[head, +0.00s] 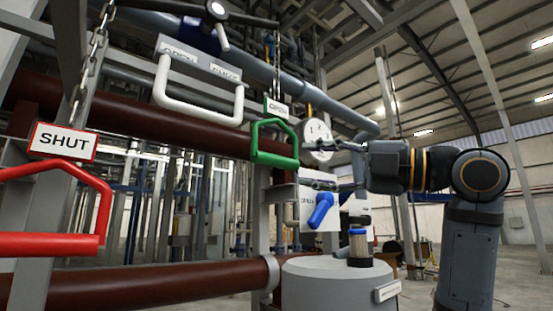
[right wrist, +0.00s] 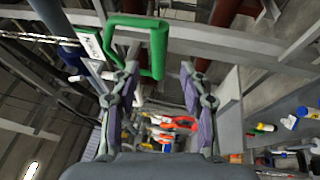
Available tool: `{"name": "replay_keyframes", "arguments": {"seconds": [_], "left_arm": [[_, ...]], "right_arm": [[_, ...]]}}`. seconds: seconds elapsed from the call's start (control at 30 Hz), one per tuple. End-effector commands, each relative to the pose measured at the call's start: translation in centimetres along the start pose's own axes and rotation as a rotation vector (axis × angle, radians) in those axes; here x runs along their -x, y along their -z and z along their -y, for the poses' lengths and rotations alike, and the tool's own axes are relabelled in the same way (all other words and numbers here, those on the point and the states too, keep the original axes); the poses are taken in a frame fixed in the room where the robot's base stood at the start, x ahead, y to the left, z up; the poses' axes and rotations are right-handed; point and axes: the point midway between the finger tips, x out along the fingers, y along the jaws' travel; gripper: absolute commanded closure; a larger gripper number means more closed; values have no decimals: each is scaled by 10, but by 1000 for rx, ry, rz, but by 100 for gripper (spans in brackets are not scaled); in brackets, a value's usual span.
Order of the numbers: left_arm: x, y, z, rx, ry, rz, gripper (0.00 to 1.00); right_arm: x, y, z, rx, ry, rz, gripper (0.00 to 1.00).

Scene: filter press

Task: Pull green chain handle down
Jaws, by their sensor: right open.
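The green chain handle (head: 276,158) hangs as a closed loop under a white label reading OPEN (head: 277,109) in the head view. My right gripper (head: 327,165) is to the right of the handle, its arm coming in from the right. In the right wrist view the gripper (right wrist: 158,70) is open, with two fingers apart and nothing gripped. There, the green handle (right wrist: 158,48) shows ahead of the fingertips, partly in line with the gap and closer to the left finger. Contact cannot be told. My left gripper is not in view.
A red handle (head: 60,243) with a SHUT sign (head: 62,141) hangs at left. A white handle (head: 198,110) hangs at upper middle. A round gauge (head: 317,136) and blue lever (head: 320,210) are near my right gripper. A grey drum (head: 325,285) stands below.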

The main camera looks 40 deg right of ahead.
Motion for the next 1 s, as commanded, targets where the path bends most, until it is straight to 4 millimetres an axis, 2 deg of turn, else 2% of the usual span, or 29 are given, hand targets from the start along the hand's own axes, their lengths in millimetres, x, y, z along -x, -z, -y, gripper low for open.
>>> {"name": "replay_keyframes", "arguments": {"seconds": [0.03, 0.1, 0.3, 0.47, 0.73, 1.0], "left_arm": [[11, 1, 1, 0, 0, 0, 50], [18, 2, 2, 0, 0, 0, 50], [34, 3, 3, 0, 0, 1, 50], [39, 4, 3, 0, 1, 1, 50], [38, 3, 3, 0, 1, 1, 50], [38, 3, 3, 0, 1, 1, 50]], "right_arm": [[-13, 0, -5, -1, 2, -5, 55], [-29, 1, -5, -2, 3, -5, 55], [-66, 0, -4, -2, 1, -3, 55], [-79, 0, -2, -2, 0, -1, 55], [-80, 0, 0, -1, -1, 0, 55], [-80, 0, 0, -2, -1, 0, 90]]}}
